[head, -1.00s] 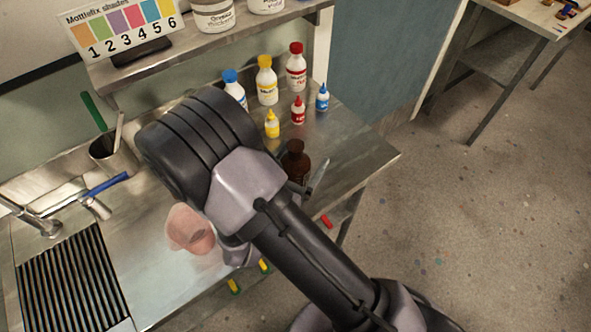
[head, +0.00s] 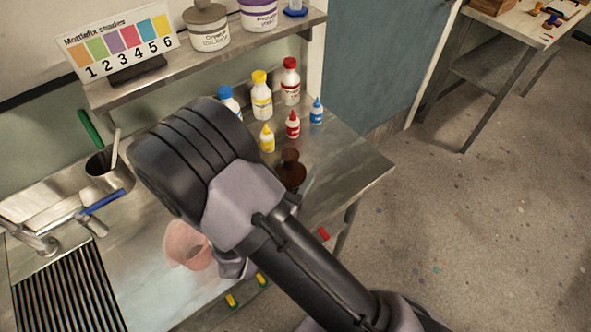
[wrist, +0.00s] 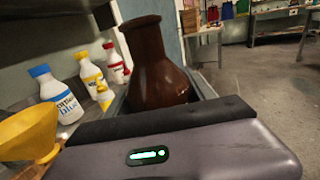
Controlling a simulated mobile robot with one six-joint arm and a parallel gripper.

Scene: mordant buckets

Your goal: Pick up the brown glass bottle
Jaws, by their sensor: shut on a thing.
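The brown glass bottle (head: 291,172) shows in the head view just beyond my arm, which hides part of it. It is dark brown, with a round body and narrower neck. In the wrist view the bottle (wrist: 158,75) rises large behind the black edge of my gripper (wrist: 165,118), its neck leaning slightly left in the picture. My gripper is shut on the bottle. The fingertips and the bottle's lower part are hidden, so I cannot see whether its base touches the steel bench.
Several white, yellow, red and blue bottles (head: 262,97) stand on the bench behind. A shelf (head: 190,70) with jars overhangs the back. A yellow funnel (wrist: 28,132) is close at left in the wrist view.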

